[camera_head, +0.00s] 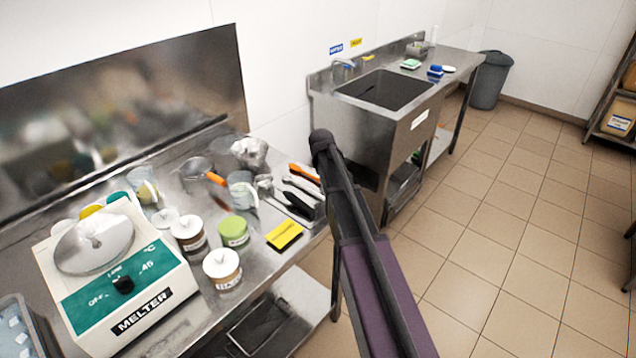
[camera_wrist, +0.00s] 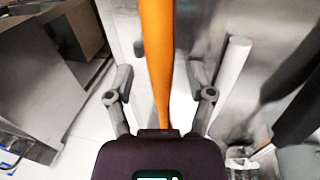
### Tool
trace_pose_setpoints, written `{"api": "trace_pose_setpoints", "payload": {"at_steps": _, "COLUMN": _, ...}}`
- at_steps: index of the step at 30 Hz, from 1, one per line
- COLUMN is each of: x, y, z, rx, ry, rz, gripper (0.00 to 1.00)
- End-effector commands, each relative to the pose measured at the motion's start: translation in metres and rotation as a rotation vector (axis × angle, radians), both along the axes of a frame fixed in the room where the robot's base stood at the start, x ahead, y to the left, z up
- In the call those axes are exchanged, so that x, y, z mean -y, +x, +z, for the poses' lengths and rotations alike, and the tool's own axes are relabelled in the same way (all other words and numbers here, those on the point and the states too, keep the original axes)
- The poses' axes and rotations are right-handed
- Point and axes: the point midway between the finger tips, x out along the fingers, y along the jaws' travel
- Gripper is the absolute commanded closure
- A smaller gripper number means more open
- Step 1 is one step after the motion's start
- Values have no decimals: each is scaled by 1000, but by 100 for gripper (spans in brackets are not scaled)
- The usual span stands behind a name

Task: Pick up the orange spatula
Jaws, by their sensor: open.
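The orange spatula (camera_head: 304,173) lies at the right end of the steel counter, beside several dark and light utensils; my arm hides part of it in the camera_head view. In the camera_wrist view its long orange handle (camera_wrist: 157,50) runs from the top edge down between the fingers. My gripper (camera_wrist: 161,82) is open, with one finger on each side of the handle and visible gaps on both sides. I cannot tell how far the handle lies from the fingers in depth. My gripper is not clearly visible in the camera_head view.
Beside the spatula are a light-handled utensil (camera_wrist: 232,75), a clear jug (camera_head: 242,190), a yellow sponge (camera_head: 284,235) and lidded jars (camera_head: 222,268). A melter (camera_head: 115,275) stands at left. A sink unit (camera_head: 375,125) stands behind; open tiled floor lies right.

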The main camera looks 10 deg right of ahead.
Motion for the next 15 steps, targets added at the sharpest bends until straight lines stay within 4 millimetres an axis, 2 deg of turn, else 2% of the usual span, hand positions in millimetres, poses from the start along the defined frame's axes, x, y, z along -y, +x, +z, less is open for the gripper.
{"api": "trace_pose_setpoints", "payload": {"at_steps": 12, "x": 0, "y": 0, "z": 0, "rx": 0, "ry": 0, "rz": 0, "gripper": 31}}
{"api": "trace_pose_setpoints", "payload": {"at_steps": 13, "x": 0, "y": 0, "z": 0, "rx": 0, "ry": 0, "rz": 0, "gripper": 34}}
{"api": "trace_pose_setpoints", "payload": {"at_steps": 15, "x": 0, "y": 0, "z": 0, "rx": 0, "ry": 0, "rz": 0, "gripper": 54}}
